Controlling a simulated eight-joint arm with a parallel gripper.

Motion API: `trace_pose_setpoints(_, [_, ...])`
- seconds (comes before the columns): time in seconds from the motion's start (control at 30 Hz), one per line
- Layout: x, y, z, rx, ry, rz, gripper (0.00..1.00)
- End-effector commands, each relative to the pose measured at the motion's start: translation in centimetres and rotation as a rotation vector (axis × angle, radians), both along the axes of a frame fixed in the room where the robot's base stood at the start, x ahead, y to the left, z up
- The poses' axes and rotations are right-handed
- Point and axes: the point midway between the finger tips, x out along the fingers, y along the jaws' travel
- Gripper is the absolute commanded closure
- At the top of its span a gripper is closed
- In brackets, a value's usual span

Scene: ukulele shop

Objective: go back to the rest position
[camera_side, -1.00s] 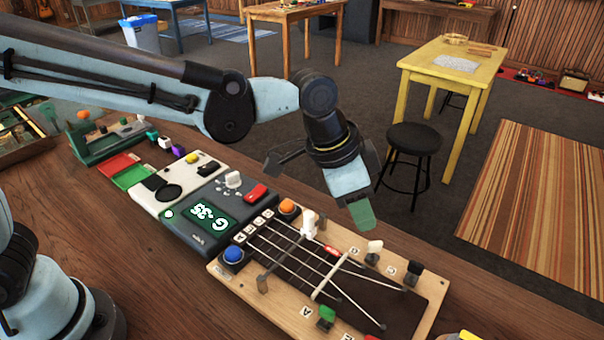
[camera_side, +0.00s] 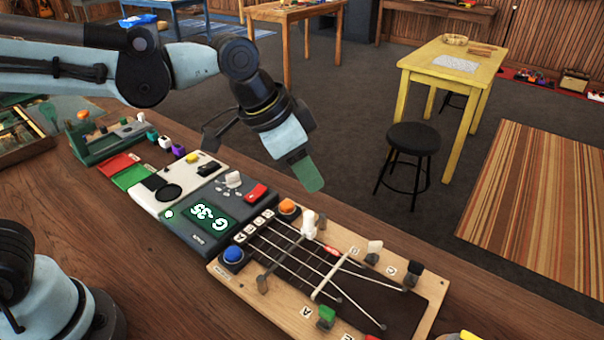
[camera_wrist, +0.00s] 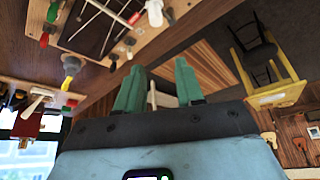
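My gripper (camera_side: 307,172) hangs in the air above the bench, beyond the tuner unit and the string board in the side view. Its green fingertips point down and to the right. In the wrist view its two green fingers (camera_wrist: 158,88) stand apart, with a clear gap and nothing held between them. The side view shows the fingers nearly edge-on, so the gap is not clear there.
Below is a wooden board (camera_side: 232,279) with strings, coloured pegs and a blue button (camera_side: 233,255). The grey tuner unit (camera_side: 180,238) reads "G -35". A green rack (camera_side: 95,150) stands farther left. A black stool (camera_side: 413,140) and yellow table (camera_side: 425,70) stand beyond the bench.

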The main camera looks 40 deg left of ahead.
Motion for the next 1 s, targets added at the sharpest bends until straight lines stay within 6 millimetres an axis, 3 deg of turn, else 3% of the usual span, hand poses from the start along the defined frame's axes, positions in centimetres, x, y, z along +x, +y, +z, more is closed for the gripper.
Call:
trace_pose_setpoints(0.03, [-0.6,2.2,0.1,-0.006,-0.014,0.062,0.63])
trace_pose_setpoints(0.2, [-2.9,8.2,-0.3,-0.027,-0.063,0.25,0.63])
trace_pose_setpoints(0.43, [-6.2,14.2,-1.9,-0.05,-0.127,0.474,0.63])
trace_pose_setpoints(0.63, [-7.7,16.4,-3.1,-0.061,-0.158,0.57,0.63])
trace_pose_setpoints(0.93, [-7.9,16.7,-3.2,-0.062,-0.164,0.584,0.63])
trace_pose_setpoints(1.0, [-7.9,16.6,-3.2,-0.062,-0.163,0.582,0.72])
